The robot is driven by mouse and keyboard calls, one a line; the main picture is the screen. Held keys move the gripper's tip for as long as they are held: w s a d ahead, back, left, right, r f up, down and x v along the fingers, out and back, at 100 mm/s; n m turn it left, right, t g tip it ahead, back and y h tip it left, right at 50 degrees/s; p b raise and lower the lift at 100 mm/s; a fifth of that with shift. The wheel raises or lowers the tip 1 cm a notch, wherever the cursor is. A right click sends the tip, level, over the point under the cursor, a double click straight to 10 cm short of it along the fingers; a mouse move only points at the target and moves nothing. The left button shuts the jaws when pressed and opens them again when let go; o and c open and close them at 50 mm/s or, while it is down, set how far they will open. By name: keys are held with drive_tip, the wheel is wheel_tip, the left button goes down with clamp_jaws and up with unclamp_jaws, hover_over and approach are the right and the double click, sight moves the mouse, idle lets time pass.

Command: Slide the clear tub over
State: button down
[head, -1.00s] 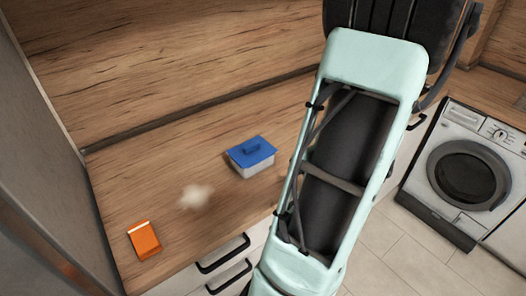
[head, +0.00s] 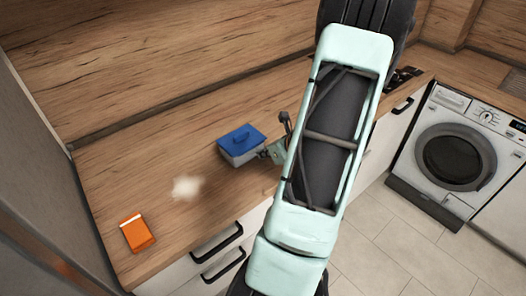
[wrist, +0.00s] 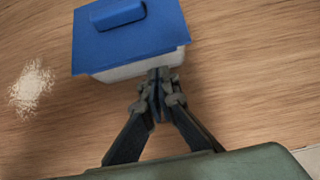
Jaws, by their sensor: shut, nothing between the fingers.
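The clear tub (head: 241,157) has a pale translucent body and a blue lid (head: 240,137) with a raised handle. It sits upright on the wooden counter in the head view. In the wrist view the tub (wrist: 135,68) is at the top, its blue lid (wrist: 140,40) facing me. My gripper (head: 268,153) is at the tub's right side in the head view. In the wrist view my gripper (wrist: 158,78) is shut and empty, its fingertips at the tub's near wall. They look to be touching it or very close.
A pale powdery patch (head: 186,188) lies on the counter left of the tub and shows in the wrist view (wrist: 31,88). An orange box (head: 137,233) lies further left. The counter (head: 140,165) between is otherwise clear. A washing machine (head: 455,155) stands at right.

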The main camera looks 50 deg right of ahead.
sight(241, 130)
drive_tip(key=shift+w, duration=0.2)
drive_tip(key=w, duration=0.4)
drive_tip(key=w+d+b, duration=0.1)
drive_tip(key=w, duration=0.4)
drive_tip(key=w+b, duration=0.1)
drive_tip(key=w, duration=0.3)
drive_tip(key=shift+w+d, duration=0.15)
drive_tip(key=shift+d, duration=0.05)
